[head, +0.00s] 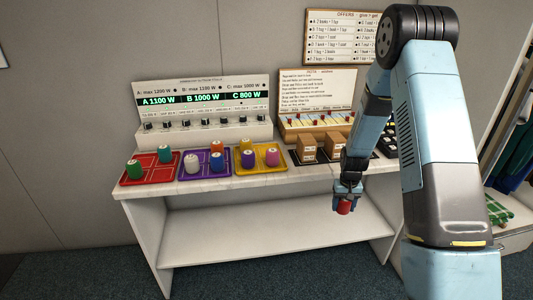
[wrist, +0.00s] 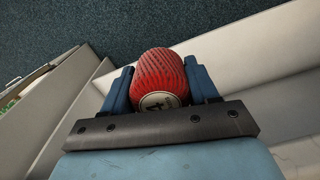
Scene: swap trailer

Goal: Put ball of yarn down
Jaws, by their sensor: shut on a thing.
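The ball of yarn (wrist: 161,80) is red and ribbed, with a pale round label at its near end. My gripper (wrist: 162,88) is shut on it, with one blue finger on each side. In the head view, my gripper (head: 346,190) hangs pointing down in front of the white counter's front edge, with the red yarn (head: 344,207) at its lower end. The yarn is in the air, above the level of the lower shelf (head: 270,232) and apart from any surface I can see.
On the counter (head: 225,186) stand a red tray (head: 139,180), a purple tray (head: 211,175) and a yellow tray (head: 275,169), holding coloured cylinders. Brown boxes (head: 307,147) stand on dark mats at the right. Panels stand behind. The lower shelf looks bare.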

